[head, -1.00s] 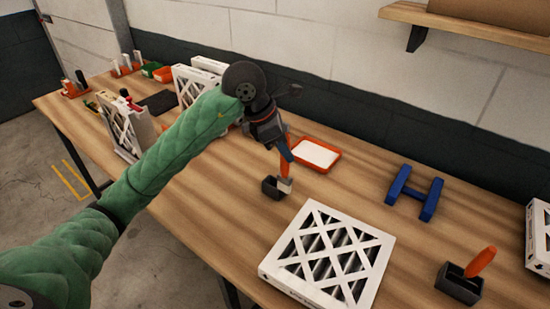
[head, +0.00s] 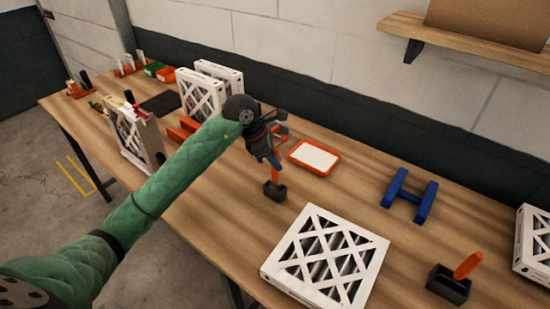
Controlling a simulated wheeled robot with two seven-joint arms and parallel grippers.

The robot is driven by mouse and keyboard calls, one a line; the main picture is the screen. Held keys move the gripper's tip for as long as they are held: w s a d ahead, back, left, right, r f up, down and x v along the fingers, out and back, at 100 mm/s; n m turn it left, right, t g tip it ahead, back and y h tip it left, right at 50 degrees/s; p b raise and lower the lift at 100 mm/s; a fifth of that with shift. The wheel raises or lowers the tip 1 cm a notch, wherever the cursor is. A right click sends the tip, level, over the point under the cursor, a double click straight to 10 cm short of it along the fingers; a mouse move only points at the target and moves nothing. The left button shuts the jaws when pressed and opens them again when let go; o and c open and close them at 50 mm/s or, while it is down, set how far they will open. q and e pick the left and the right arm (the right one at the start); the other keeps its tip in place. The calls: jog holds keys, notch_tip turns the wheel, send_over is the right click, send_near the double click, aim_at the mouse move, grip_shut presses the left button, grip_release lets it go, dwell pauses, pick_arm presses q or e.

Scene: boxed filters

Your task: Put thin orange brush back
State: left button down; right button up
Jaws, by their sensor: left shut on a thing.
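The thin orange brush (head: 276,174) stands upright with its lower end in a small black holder (head: 275,191) on the table. My left gripper (head: 272,155) is shut around the upper part of its handle and hides some of it. The bristle end is hidden inside the holder. A second, thicker orange brush (head: 468,265) leans in another black holder (head: 448,287) at the lower right. My right gripper does not show.
A white framed filter (head: 325,258) lies flat in front of the small holder. An orange-rimmed tray (head: 315,157) sits just behind it, and a blue stand (head: 409,196) is to the right. More filters (head: 204,93) stand at the back left.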

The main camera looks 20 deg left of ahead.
pick_arm(q)
jog(key=shift+f, duration=0.5)
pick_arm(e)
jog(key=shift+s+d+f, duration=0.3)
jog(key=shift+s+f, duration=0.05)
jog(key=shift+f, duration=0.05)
pick_arm(q)
jog(key=shift+f, duration=0.15)
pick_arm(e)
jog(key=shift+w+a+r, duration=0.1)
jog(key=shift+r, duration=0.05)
pick_arm(q)
jog(key=c, duration=1.2)
grip_release()
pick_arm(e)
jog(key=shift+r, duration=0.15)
